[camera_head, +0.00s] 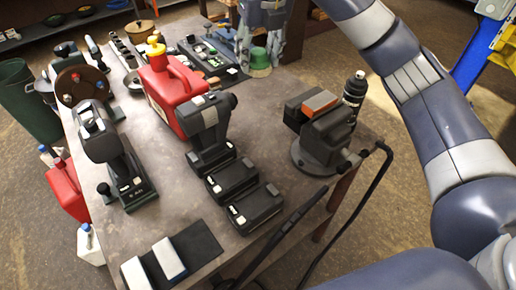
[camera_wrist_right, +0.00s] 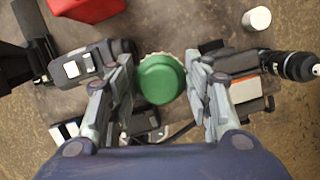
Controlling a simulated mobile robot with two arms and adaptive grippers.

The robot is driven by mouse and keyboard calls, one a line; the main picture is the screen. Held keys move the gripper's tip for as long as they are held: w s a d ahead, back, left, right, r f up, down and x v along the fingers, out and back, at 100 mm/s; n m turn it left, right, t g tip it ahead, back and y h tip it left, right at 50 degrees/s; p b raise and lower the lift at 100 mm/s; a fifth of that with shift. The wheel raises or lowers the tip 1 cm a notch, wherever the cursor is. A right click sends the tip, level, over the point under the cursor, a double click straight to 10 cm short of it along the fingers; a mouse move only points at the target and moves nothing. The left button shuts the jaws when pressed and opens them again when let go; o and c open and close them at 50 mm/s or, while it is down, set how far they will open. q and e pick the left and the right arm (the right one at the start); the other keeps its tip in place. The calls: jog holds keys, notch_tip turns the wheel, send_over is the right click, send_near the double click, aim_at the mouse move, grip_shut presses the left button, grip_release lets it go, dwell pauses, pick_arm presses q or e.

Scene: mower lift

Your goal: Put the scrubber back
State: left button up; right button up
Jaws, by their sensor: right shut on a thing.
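The green scrubber (camera_head: 260,60), round with a pale bristle rim, is held between the fingers of my right gripper (camera_head: 262,42). In the head view it hangs over the far right edge of the workbench, right of a dark mat (camera_head: 232,73) with small tools. In the right wrist view the scrubber (camera_wrist_right: 161,79) sits between the fingertips of my right gripper (camera_wrist_right: 162,88), its green top toward the camera. The bench shows beneath it, apart from the scrubber as far as I can tell. My left gripper is not in view.
A red canister (camera_head: 172,98), cordless drills (camera_head: 208,128) and black batteries (camera_head: 255,207) stand on the workbench (camera_head: 270,110). Bare bench lies between canister and vise.

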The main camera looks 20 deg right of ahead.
jog(key=shift+w, duration=0.1)
jog(key=shift+f+n, duration=0.25)
jog(key=shift+n, duration=0.05)
notch_tip(320, 180, down, 27)
jog(key=p, duration=0.6)
jog(key=shift+f, duration=0.15)
jog(key=o, duration=0.6)
jog(key=shift+f, duration=0.1)
jog(key=o, duration=0.4)
